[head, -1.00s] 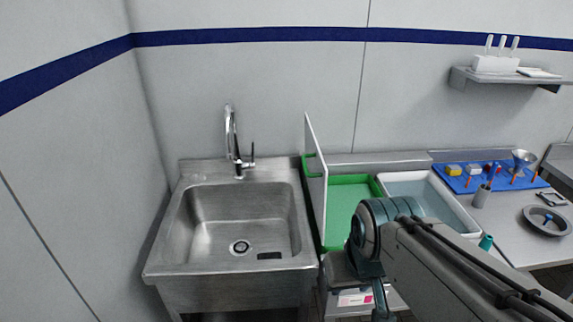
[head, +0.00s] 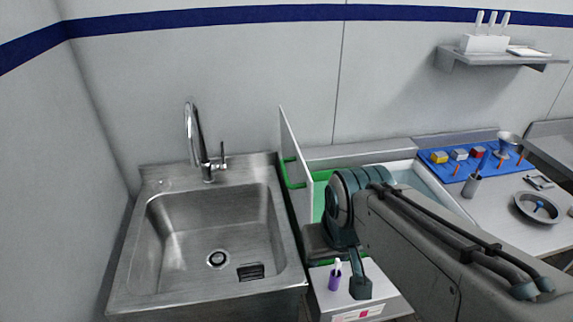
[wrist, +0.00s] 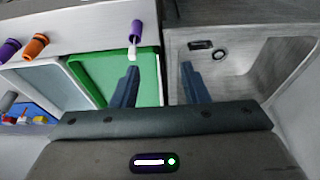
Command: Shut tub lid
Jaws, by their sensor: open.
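The green tub (head: 320,176) stands right of the sink in the head view, and its inside also shows in the wrist view (wrist: 92,70). Its pale lid (head: 296,165) stands upright along the tub's left side, so the tub is open. In the wrist view my gripper (wrist: 160,75) is open and empty, with one finger over the green tub and the other on the sink side. The border between tub and sink lies between the fingers. Contact with the lid cannot be told. My arm hides much of the tub in the head view.
The metal sink (head: 215,235) with its tap (head: 200,145) is on the left. A purple-handled item (head: 335,278) stands in front of the tub. A white tub (head: 440,190) is on the right, beside a blue tray (head: 440,165) of small parts.

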